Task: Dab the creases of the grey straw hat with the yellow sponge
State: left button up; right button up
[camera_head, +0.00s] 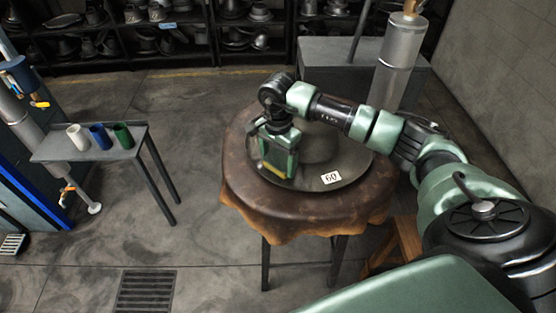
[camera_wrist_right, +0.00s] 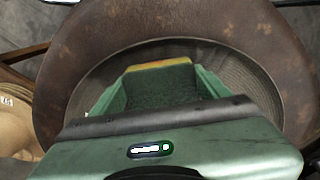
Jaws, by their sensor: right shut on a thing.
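The grey straw hat (camera_head: 352,165) lies on a round table, its dark brim carrying a white tag marked 60. My right gripper (camera_head: 278,160) points down over the hat's left part and hides some of it. It is shut on the yellow sponge (camera_head: 275,169), which shows as a thin yellow strip low between the fingers. In the right wrist view the sponge (camera_wrist_right: 160,65) shows a yellow edge and a dark green face between the fingers, with the ribbed hat brim (camera_wrist_right: 95,80) around it. I cannot tell whether the sponge touches the hat. My left gripper is not in view.
The round table (camera_head: 240,185) has a brown leather cover with a ragged edge. A small side table (camera_head: 90,150) at the left holds a white, a blue and a green cup. Shelves of hats (camera_head: 160,40) line the back. Open floor lies between the tables.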

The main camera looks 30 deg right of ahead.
jog(key=shift+f, duration=0.3)
jog(key=shift+s+b, duration=0.1)
jog(key=shift+b, duration=0.4)
dwell(1.4)
jog(key=shift+r+p, duration=0.6)
jog(key=shift+r, duration=0.35)
notch_tip(320, 180, up, 12)
jog(key=p, duration=0.6)
dwell(0.6)
